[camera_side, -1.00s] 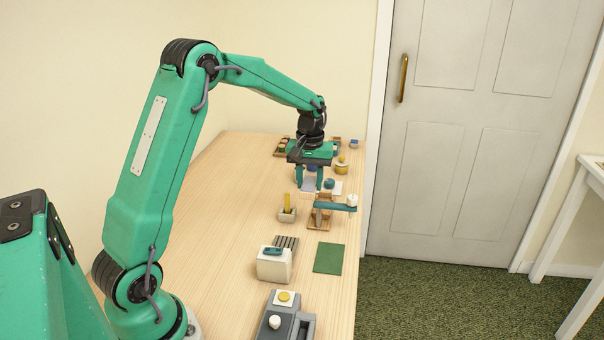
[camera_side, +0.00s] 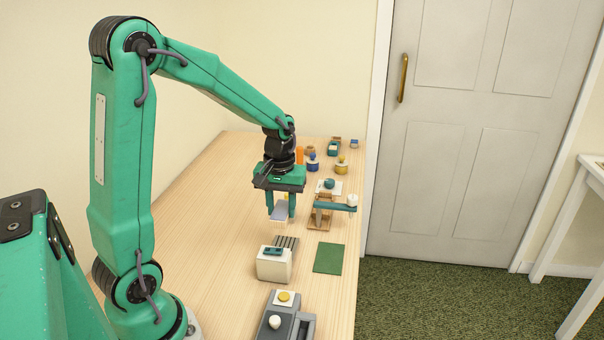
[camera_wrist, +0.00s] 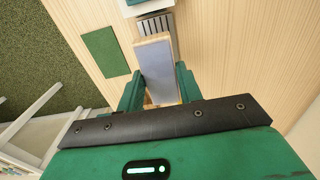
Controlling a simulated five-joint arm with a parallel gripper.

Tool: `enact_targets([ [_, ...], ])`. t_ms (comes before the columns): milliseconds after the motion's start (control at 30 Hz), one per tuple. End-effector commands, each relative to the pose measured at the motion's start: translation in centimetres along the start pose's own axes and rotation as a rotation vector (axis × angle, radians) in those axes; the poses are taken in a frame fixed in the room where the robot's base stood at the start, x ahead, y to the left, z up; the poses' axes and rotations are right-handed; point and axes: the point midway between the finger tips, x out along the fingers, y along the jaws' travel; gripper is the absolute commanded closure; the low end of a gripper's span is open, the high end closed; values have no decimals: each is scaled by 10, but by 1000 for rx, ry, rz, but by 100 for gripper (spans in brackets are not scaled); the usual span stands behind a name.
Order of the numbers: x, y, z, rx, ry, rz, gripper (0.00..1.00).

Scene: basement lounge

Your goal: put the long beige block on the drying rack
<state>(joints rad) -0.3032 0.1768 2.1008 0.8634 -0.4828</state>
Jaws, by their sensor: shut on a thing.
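My gripper (camera_side: 280,216) is shut on a long block (camera_side: 280,211), held above the table. The block also shows in the wrist view (camera_wrist: 156,66) between the two fingers. Its broad face looks pale grey-blue and its end edge beige. A grey slatted rack (camera_side: 288,242), which looks like the drying rack, lies on the table in front of my gripper, beside a white box. In the wrist view the rack (camera_wrist: 155,24) is just beyond the block's far end. The block looks apart from the rack.
The white box (camera_side: 273,266) with a teal top stands close to the rack. A green mat (camera_side: 329,258) lies to the right. A wooden stand with a teal arm (camera_side: 333,207) is right of my gripper. Several small objects stand at the back. A grey device (camera_side: 281,320) is at the front.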

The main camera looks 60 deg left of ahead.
Motion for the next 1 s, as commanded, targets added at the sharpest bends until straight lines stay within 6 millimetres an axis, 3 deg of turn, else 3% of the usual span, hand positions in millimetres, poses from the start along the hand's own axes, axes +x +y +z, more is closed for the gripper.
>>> enact_targets([
  [167, 10, 0, 0, 0, -2, -1, 87],
  [500, 55, 0, 0, 0, -4, -2, 87],
  [1000, 75, 0, 0, 0, -3, -1, 87],
])
